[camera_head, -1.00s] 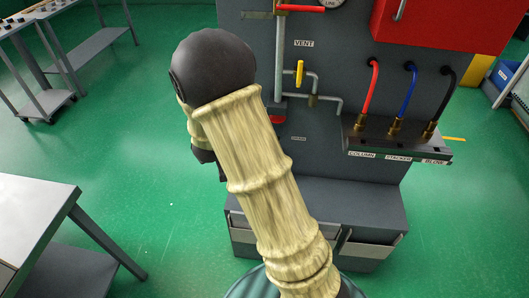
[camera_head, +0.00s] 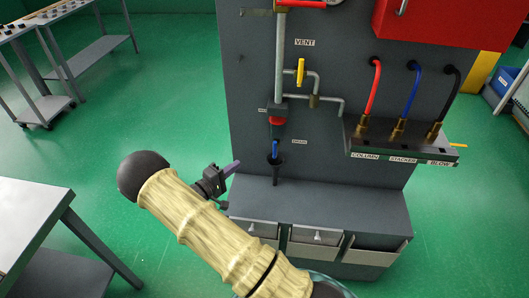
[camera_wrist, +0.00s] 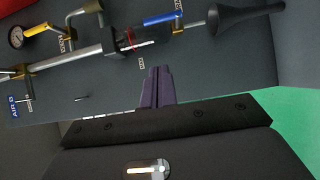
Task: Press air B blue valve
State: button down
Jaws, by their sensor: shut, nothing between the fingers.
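The blue valve (camera_head: 274,148) is a small blue lever low on the left side of the grey panel, just above a black funnel-like piece. It also shows in the wrist view as a blue bar (camera_wrist: 163,18) near the top, beside the pipe fitting. My gripper (camera_head: 234,167) is shut and empty, left of the valve and apart from it. In the wrist view its purple fingers (camera_wrist: 157,72) point up toward the panel, with the blue bar beyond their tips. A blue "AIR B" label (camera_wrist: 13,107) is at the wrist view's left edge.
Above the valve are a black and red fitting (camera_head: 277,114), a yellow lever (camera_head: 300,72) and grey pipes. A ledge with red, blue and black hoses (camera_head: 400,135) juts out at right. A grey drawer base (camera_head: 320,210) sticks out below.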

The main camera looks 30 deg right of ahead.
jog(key=p, duration=0.3)
send_near(275, 150)
jog(key=shift+w+d, duration=2.15)
jog(key=shift+d, duration=0.55)
jog(key=shift+r, duration=0.3)
